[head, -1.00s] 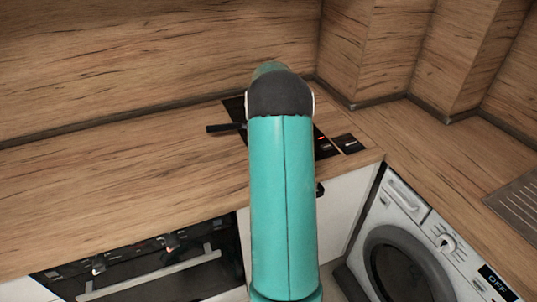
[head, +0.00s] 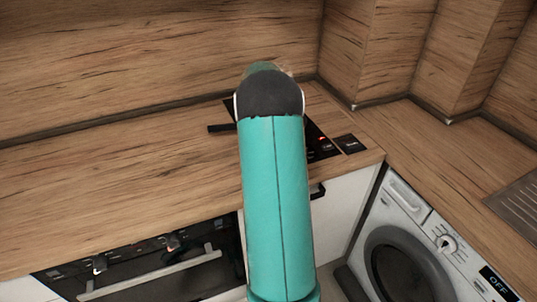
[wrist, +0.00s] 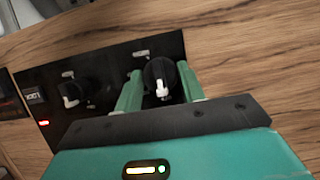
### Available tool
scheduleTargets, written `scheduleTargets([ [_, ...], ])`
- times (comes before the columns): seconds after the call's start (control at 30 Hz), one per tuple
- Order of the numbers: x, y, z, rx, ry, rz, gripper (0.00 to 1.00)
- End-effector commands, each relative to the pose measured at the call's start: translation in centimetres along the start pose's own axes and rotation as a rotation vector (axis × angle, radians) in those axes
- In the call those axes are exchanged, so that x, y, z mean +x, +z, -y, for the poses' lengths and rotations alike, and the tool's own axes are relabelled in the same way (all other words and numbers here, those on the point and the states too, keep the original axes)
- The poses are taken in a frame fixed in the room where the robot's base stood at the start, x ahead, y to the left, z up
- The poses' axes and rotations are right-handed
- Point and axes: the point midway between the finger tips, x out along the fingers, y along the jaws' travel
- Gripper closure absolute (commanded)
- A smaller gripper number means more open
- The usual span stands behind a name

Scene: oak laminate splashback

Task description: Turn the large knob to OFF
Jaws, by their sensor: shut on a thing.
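In the wrist view, a large black round knob (wrist: 158,72) with a white pointer sits on a black panel (wrist: 110,62). Its pointer is at the lower side in the picture. My gripper (wrist: 160,68) has one green finger on each side of this knob and is shut on it. A smaller-looking black knob (wrist: 74,91) with a white pointer is to the left on the same panel. Small pale labels by the knobs are too small to read. In the head view my arm hides my gripper and the large knob; part of the black panel (head: 318,152) shows beside the arm.
A red light (wrist: 43,123) glows left of the knobs. The wooden worktop (head: 120,180) is clear at left. A black handle (head: 222,128) sticks out left of my arm. An oven (head: 150,265) is front left; a washing machine (head: 400,260) reading OFF is at right.

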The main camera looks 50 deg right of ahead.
Motion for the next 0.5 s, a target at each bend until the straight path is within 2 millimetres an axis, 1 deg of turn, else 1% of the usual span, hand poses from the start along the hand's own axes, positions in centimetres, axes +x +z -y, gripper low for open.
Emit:
scheduleTargets([
  [0.1,0.03,-0.06,-0.02,0.0,0.001,-0.001,0.84],
  [0.13,0.03,-0.05,-0.02,0.0,0.001,-0.001,0.55],
  [0.2,0.04,-0.04,-0.01,0.0,0.0,-0.001,0.41],
  [0.23,0.03,-0.04,-0.01,0.0,0.0,-0.001,0.4],
  [0.5,-0.04,-0.02,0.0,0.001,0.0,0.0,0.4],
])
